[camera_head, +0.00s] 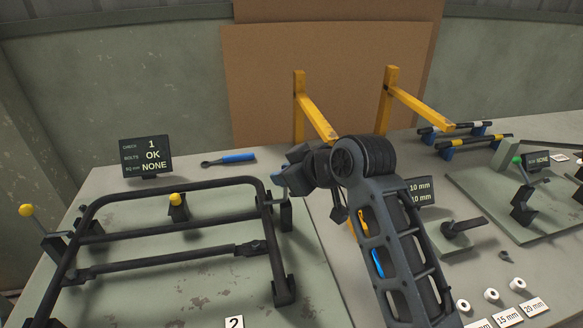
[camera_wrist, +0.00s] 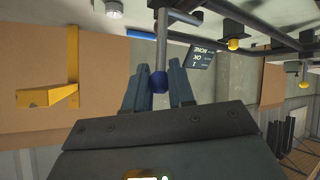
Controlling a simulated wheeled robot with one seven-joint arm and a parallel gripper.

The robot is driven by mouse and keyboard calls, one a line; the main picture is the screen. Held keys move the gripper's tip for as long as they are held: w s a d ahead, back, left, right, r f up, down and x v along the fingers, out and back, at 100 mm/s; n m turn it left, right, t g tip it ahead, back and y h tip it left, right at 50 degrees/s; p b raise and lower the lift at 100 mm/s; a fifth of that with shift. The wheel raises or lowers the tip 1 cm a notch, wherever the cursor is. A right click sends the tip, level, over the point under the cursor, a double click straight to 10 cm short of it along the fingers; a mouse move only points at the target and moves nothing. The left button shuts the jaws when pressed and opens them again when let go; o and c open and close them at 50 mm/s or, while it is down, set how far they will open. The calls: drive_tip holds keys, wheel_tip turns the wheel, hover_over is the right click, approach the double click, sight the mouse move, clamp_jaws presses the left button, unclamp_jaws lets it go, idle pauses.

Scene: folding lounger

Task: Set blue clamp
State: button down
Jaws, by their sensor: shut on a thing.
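The blue clamp shows in the wrist view as a dark blue ball knob (camera_wrist: 158,83) on a grey lever rod (camera_wrist: 161,45). My gripper (camera_wrist: 158,90) has one finger on each side of the knob and is shut on it. In the head view my gripper (camera_head: 281,180) is at the right side of the black tube frame (camera_head: 165,182), by a dark clamp body (camera_head: 286,213). The blue knob is mostly hidden there behind the fingers.
Two yellow-knobbed clamps (camera_head: 26,210) (camera_head: 178,199) stand at the frame. A display (camera_head: 147,157) reads "1 OK NONE". A blue-handled tool (camera_head: 229,158) lies behind. Yellow posts (camera_head: 299,105) (camera_head: 388,99) with forward arms rise near my arm. Another fixture (camera_head: 522,205) is at right.

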drive_tip(key=shift+a, duration=0.2)
idle(0.4)
drive_tip(key=c, duration=1)
unclamp_jaws()
drive_tip(key=shift+s+d, duration=0.1)
drive_tip(key=v, duration=0.7)
drive_tip(key=shift+s+r+b, duration=0.25)
drive_tip(key=shift+r+b, duration=0.05)
drive_tip(key=shift+b, duration=0.05)
